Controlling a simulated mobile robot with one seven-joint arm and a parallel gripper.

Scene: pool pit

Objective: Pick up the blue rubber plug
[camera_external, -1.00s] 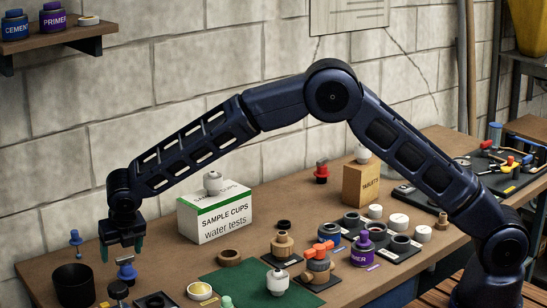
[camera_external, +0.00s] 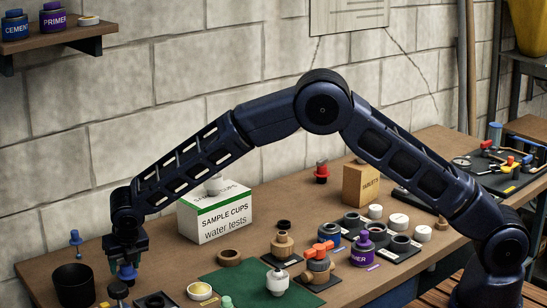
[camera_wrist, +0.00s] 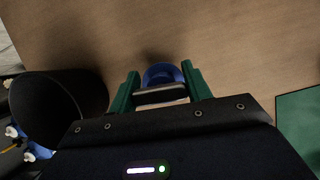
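The blue rubber plug (camera_external: 127,271) stands on the workbench at the left, directly under my gripper; its upper part is hidden by the gripper. My gripper (camera_external: 125,262) points down and is low over it. In the wrist view the blue plug (camera_wrist: 163,72) shows between the two green fingertips of my gripper (camera_wrist: 161,78). The fingers stand apart, one on each side of the plug, close to its edges. Whether the right finger touches it cannot be told.
A black cup (camera_external: 74,286) stands close to the left of the gripper. Another small blue item (camera_external: 75,238) is behind it. A dark knobbed item (camera_external: 118,290) stands in front. A green mat (camera_external: 235,284) and a sample cups box (camera_external: 215,216) are to the right.

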